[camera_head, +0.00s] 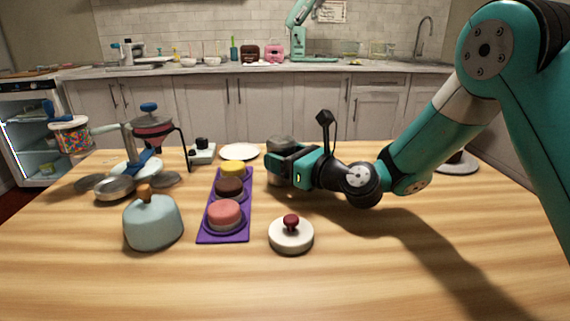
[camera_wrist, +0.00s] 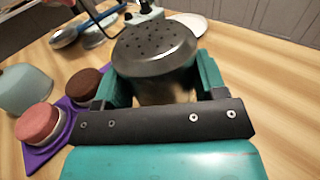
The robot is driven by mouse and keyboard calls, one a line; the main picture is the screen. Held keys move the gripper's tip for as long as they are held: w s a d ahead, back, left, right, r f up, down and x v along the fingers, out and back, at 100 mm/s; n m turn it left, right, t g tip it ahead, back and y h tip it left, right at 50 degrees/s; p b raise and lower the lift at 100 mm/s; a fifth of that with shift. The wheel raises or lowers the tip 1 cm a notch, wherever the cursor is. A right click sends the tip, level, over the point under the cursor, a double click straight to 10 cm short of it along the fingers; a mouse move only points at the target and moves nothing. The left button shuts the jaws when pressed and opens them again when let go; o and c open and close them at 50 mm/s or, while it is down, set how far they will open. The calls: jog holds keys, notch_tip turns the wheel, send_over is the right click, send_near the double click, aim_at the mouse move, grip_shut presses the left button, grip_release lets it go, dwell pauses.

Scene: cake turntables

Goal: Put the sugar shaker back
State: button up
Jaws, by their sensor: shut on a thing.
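The sugar shaker (camera_wrist: 155,48) has a dark domed lid with holes and a shiny metal body. In the wrist view it stands between the two teal fingers of my gripper (camera_wrist: 160,80), which is shut on it. In the head view the shaker's grey top (camera_head: 281,143) shows behind my gripper (camera_head: 283,166), and most of its body is hidden. It is upright or nearly so, at the right of the purple mat. I cannot tell whether its base touches the table.
A purple mat (camera_head: 223,236) holds pink, brown and yellow cakes. A blue-grey dome with a wooden knob (camera_head: 153,222) and a white lid with a red knob (camera_head: 291,235) stand in front. A white plate (camera_head: 239,151) lies behind. The table's front is clear.

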jog(key=shift+f, duration=0.1)
jog(key=o, duration=1.1)
jog(key=b+v, duration=0.2)
jog(key=v, duration=0.9)
jog(key=shift+w, duration=0.1)
jog(key=shift+s+d, duration=0.35)
jog(key=shift+s, duration=0.1)
